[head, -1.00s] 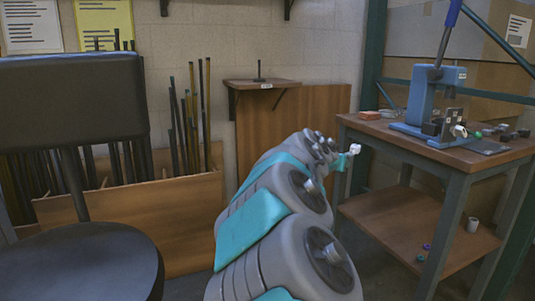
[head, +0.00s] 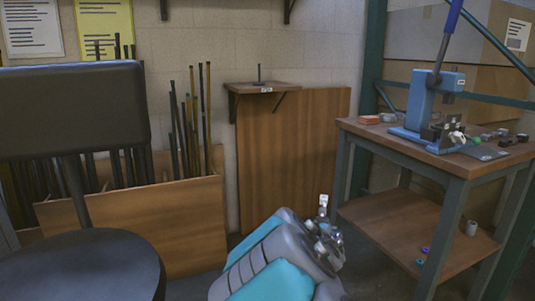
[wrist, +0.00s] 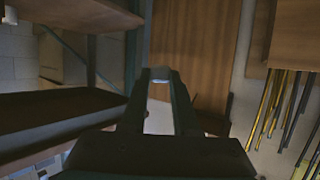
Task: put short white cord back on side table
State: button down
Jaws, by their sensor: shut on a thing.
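In the wrist view, my gripper (wrist: 160,73) is closed on a small pale piece (wrist: 160,81) at its fingertips. It looks like the short white cord, but most of it is hidden and its shape is unclear. In the head view, my gripper (head: 323,207) is small and points up, low in front of the brown panel and left of the table. The table (head: 405,151) is wooden with grey-green legs and a lower shelf (head: 410,225). I cannot tell whether it is the side table. The gripper is apart from it.
A blue lever press (head: 420,105) and several small parts stand on the tabletop, with an orange block (head: 369,119) at its left. The lower shelf holds a grey cup (head: 472,227) and small coloured bits. A dark stool (head: 80,265) and a rod bin (head: 150,220) are left.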

notch_tip(320, 180, down, 11)
jog(key=w+n+y, duration=0.1)
jog(key=n+y, duration=0.1)
jog(key=y, duration=0.1)
jog(key=shift+a+n, duration=0.3)
jog(key=shift+a, duration=0.05)
jog(key=shift+d+r, duration=0.1)
